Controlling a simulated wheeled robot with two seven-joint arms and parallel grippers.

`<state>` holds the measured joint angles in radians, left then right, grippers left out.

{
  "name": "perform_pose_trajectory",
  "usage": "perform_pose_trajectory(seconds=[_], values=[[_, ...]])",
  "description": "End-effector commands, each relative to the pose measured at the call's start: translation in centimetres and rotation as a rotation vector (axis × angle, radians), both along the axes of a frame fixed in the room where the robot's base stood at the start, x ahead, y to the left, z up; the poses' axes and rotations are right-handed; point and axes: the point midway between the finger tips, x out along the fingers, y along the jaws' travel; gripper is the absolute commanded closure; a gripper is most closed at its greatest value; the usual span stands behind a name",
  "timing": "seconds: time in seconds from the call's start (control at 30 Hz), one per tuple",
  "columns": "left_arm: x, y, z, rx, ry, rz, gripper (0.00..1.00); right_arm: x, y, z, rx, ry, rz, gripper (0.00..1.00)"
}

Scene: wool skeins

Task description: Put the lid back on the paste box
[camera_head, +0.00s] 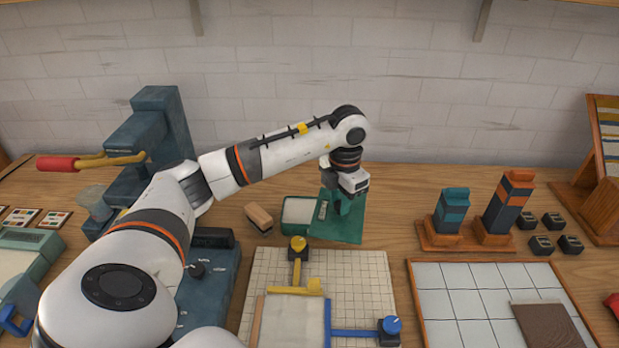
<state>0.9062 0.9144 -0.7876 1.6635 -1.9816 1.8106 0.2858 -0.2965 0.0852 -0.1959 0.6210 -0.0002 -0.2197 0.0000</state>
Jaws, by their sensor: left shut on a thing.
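The paste box (298,211) stands open on the table, with a green rim and a pale filling showing inside. The flat green lid (337,232) is just to its right, and its left edge overlaps the box's right side in the picture. My left gripper (346,204) comes down from above and is shut on the lid. The fingertips are small and hard to make out against the green. Whether the lid touches the table or hangs above it is hard to tell. My right gripper is not in view.
A wooden block brush (259,217) lies left of the box. In front is a gridded board (346,271) with yellow and blue clamps. A tiled tray (463,292) fills the front right. A dark press (158,123) stands behind my arm.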

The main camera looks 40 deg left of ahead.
Motion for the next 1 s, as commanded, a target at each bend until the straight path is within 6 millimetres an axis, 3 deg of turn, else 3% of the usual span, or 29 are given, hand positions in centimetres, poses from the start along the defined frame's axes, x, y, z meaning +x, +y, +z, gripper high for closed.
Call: perform_pose_trajectory(seconds=[0.3,0.5,0.7,1.0], values=[[2.1,7.3,-0.7,-0.028,-0.01,1.073,1.0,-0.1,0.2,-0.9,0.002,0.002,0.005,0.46],[2.4,10.4,-1.0,-0.036,-0.008,1.543,1.0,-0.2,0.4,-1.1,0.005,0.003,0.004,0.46],[2.4,11.6,-1.2,-0.038,-0.006,1.728,1.0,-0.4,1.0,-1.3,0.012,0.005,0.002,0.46],[2.4,11.6,-2.7,-0.038,-0.007,1.74,1.0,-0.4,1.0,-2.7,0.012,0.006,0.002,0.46]])
